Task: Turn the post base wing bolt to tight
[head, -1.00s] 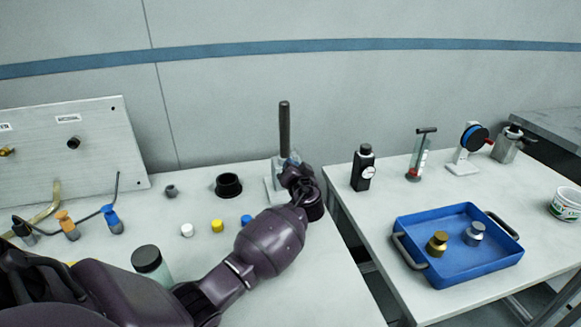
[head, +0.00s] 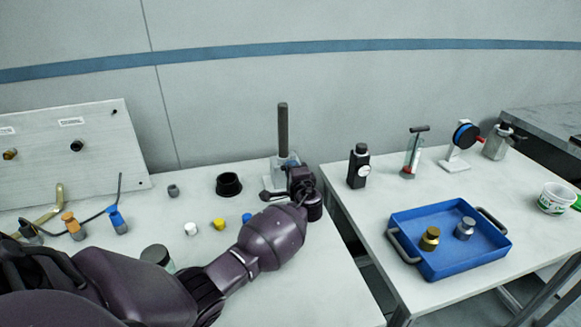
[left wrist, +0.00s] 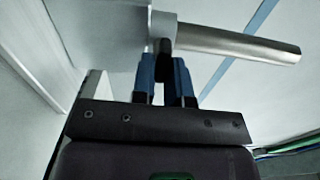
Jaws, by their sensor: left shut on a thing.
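The dark upright post (head: 283,130) stands in its pale base (head: 284,160) near the right end of the left table. The post also shows as a grey cylinder in the left wrist view (left wrist: 240,43). My left gripper (left wrist: 165,75) has its blue-tipped fingers shut on a small dark part at the post base, which I take to be the wing bolt (left wrist: 164,50). Most of the bolt is hidden between the fingers. In the head view the gripper (head: 290,178) covers the front of the base. My right gripper is not in view.
A black cup (head: 228,184), a white cap (head: 190,229), a yellow cap (head: 218,224) and a blue cap (head: 246,218) are left of the base. A gap separates this table from the right one, which holds a blue tray (head: 455,268) and a black gauge device (head: 359,167).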

